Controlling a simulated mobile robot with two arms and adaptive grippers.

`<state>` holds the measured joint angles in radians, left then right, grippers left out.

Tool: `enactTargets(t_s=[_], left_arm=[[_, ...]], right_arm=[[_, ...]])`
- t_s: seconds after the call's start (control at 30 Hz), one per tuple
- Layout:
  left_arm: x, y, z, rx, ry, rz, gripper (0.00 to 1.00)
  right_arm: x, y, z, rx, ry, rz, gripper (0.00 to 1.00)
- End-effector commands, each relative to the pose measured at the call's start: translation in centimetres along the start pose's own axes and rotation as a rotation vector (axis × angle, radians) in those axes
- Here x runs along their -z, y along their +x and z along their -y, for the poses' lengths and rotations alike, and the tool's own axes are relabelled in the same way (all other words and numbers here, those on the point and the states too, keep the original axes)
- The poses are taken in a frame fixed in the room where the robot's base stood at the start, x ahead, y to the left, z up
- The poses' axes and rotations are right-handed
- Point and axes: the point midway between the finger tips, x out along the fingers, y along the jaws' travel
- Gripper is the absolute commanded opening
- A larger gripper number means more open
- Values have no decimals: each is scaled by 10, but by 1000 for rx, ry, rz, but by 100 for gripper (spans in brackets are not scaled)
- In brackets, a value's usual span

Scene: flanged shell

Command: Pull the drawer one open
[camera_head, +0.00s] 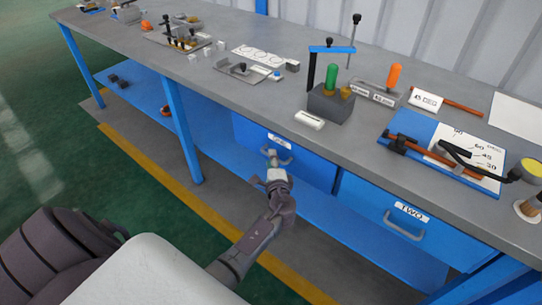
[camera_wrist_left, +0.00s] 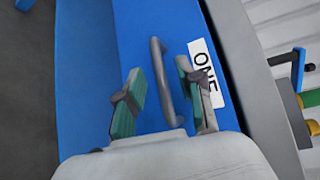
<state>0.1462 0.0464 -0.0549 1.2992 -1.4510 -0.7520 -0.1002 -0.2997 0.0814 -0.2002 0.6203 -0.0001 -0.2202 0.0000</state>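Drawer one (camera_head: 312,172) is a blue drawer front under the grey workbench, and it looks shut. Its white label (camera_head: 279,139) reads ONE in the left wrist view (camera_wrist_left: 206,72). A grey bar handle (camera_wrist_left: 157,60) is fixed to the front below the label. My left gripper (camera_head: 271,160) is at this handle. In the left wrist view, its two green-padded fingers (camera_wrist_left: 160,93) are apart, one on each side of the bar, with visible gaps. Contact with the handle cannot be made out. My right gripper is not in view.
Drawer two (camera_head: 375,215), with its own handle (camera_head: 403,227), sits to the right. The workbench top (camera_head: 215,85) holds tools, blocks and a blue board (camera_head: 410,125). A blue lower shelf (camera_head: 215,145) runs below. Green floor (camera_head: 130,175) lies open in front.

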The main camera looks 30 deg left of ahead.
Motion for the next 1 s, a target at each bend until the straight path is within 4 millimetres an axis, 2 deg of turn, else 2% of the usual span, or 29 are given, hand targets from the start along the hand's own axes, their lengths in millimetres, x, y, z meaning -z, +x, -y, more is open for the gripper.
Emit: enactTargets(t_s=[0.1, 0.2, 0.53, 0.77, 1.0], left_arm=[[1, 15, 0, 1, 0, -1, 37], [0, 22, 0, 1, 1, 0, 37], [0, 25, -1, -1, 0, -1, 37], [0, 25, -1, -1, 0, -1, 0], [0, 25, -1, -1, 0, -2, 0]], right_arm=[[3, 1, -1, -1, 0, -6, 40], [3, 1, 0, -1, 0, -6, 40], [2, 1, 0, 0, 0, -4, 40], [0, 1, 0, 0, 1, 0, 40], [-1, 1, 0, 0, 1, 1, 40]])
